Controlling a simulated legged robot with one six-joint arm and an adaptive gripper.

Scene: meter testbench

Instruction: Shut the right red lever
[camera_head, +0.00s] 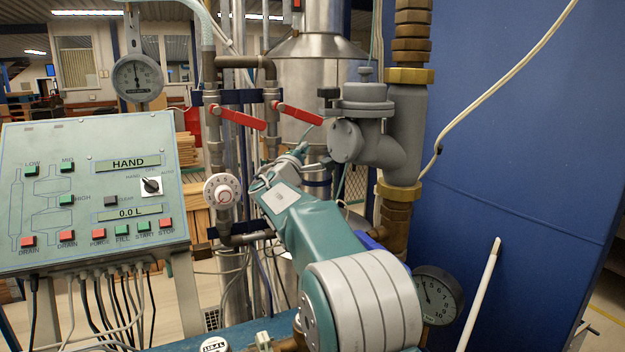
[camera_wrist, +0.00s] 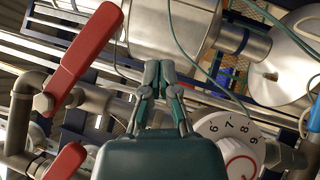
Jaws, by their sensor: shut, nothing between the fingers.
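The right red lever (camera_head: 300,113) sits on the right vertical pipe in the head view. Its handle slopes slightly down to the right from its pivot. In the wrist view, which is turned on its side, it appears to be the larger upper red handle (camera_wrist: 90,48). The left red lever (camera_head: 240,118) slopes the same way; it also shows at the wrist view's lower left (camera_wrist: 65,162). My gripper (camera_head: 302,149) is below the right lever's handle. In the wrist view its fingertips (camera_wrist: 158,70) are together and empty, apart from the lever.
A white numbered dial (camera_head: 222,191) sits on the left pipe below the levers. A grey valve body (camera_head: 362,125) stands close to the right of my gripper. A control panel (camera_head: 95,195) is at the left, and a blue wall panel (camera_head: 520,130) fills the right.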

